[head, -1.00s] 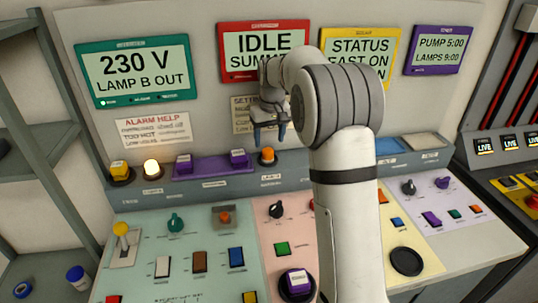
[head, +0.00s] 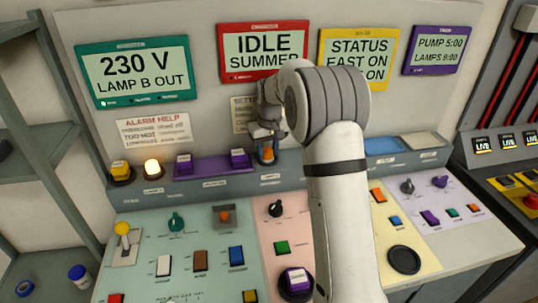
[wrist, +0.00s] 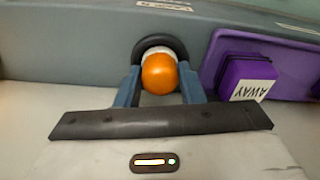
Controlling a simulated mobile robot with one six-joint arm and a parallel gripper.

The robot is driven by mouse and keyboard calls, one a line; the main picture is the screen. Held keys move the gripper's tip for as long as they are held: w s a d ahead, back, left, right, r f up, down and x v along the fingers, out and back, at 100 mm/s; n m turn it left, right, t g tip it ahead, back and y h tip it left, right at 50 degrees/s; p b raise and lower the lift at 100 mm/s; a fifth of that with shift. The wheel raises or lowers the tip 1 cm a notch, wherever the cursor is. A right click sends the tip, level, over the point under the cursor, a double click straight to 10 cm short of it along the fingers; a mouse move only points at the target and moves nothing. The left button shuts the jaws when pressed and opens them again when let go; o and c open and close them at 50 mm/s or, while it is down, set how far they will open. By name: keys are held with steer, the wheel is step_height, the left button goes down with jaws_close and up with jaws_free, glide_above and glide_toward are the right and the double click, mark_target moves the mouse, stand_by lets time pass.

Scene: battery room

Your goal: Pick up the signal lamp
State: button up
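The signal lamp (head: 267,154), an orange dome on a pale collar, sits upright on the grey ledge at the back of the console. In the wrist view the lamp (wrist: 159,74) stands in a black ring (wrist: 150,44). My gripper (head: 267,150) is lowered over it, with one blue finger on each side.
A purple tray (head: 212,168) with purple blocks lies left of the lamp. Display screens (head: 263,53) hang on the wall behind. Switches and knobs cover the console in front.

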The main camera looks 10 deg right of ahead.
steer(key=c, duration=0.4)
steer(key=shift+r, duration=0.1)
steer(key=shift+c, duration=0.2)
